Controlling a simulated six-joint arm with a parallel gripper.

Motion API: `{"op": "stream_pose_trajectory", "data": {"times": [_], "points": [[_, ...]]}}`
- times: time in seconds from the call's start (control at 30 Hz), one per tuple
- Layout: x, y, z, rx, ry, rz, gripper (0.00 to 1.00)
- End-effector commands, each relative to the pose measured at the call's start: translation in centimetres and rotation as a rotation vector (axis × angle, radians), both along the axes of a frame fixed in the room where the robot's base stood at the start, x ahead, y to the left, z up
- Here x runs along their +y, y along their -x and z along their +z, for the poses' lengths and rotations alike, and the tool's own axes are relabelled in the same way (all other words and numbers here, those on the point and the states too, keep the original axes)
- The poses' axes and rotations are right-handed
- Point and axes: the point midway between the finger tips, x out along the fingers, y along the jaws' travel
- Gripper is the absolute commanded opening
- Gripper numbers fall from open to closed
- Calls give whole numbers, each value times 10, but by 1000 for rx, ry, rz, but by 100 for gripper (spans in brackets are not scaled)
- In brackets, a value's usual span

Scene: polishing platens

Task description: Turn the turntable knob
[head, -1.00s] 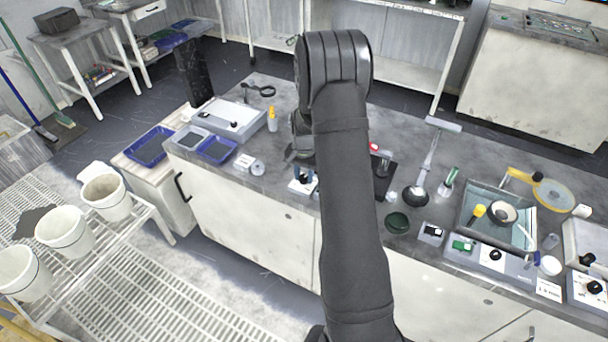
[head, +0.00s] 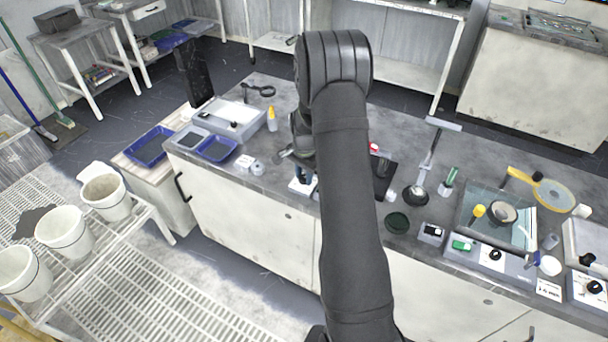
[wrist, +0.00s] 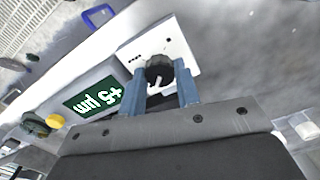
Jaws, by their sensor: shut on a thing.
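A black round knob (wrist: 159,70) with a pale pointer mark sits on a white panel (wrist: 180,48) in the wrist view. My gripper (wrist: 161,90) has its two blue fingers shut on the knob, one on each side. In the head view, my gripper (head: 303,173) points down over the white panel (head: 301,187) near the front edge of the bench. My arm covers much of this area, and the knob is hidden there.
A green label (wrist: 92,97) with white writing lies beside the panel. A dark round dish (head: 397,222) and a glass-sided basin (head: 500,215) lie right.

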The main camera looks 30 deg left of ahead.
Motion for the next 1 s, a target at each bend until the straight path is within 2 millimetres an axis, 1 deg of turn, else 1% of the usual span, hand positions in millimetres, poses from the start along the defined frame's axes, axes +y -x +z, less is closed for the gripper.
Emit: {"op": "stream_pose_trajectory", "data": {"times": [0.13, 0.17, 0.2, 0.27, 0.53, 0.67, 0.77, 0.87, 1.0], "points": [[0, -1, 1, -1, -2, 1, 7], [0, -1, 1, -1, -2, 1, 32], [0, -1, 1, -1, -2, 1, 40], [0, -1, 1, -1, -1, 1, 51], [0, 0, 1, -1, -1, 1, 52], [0, -1, 8, -1, -2, 1, 52], [1, -1, 22, -4, -2, 1, 52], [1, -1, 44, -5, -4, 1, 52], [1, -1, 79, -5, -4, 1, 52]]}}
